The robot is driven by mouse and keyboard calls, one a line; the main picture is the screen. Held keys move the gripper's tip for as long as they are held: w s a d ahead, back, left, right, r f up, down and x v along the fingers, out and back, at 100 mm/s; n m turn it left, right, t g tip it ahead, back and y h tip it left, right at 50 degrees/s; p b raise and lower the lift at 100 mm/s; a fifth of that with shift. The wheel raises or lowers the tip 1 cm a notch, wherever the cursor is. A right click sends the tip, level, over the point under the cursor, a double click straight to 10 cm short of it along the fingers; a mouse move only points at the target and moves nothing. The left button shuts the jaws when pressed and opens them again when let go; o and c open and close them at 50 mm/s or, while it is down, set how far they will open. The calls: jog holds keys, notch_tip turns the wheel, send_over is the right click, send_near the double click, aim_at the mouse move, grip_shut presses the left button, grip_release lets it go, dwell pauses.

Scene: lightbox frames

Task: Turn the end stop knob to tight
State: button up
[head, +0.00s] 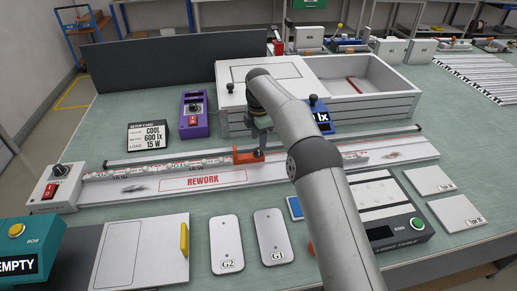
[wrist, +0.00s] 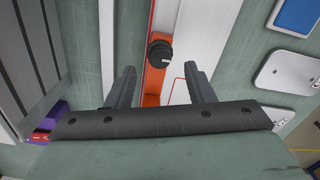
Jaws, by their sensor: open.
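The orange end stop (head: 246,157) sits on the long white rail fixture in the middle of the bench. Its round black knob (wrist: 160,53) shows in the wrist view on the orange body (wrist: 152,88), with a pale mark on its face. My gripper (wrist: 160,78) is open and empty. Its two dark fingers stand either side of the orange strip in that view, with the knob beyond the tips and roughly centred between them. In the head view my gripper (head: 262,128) is just above the end stop, partly hidden by my arm.
A white lidded box (head: 265,78) stands behind the rail, beside a purple meter (head: 195,117). A white control box (head: 58,187) with a red switch is at the rail's left end. Pale plates (head: 228,243) and a light table (head: 385,222) lie in front.

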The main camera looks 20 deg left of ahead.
aim_at(258, 151)
jog(key=shift+f, duration=2.05)
jog(key=c, duration=1)
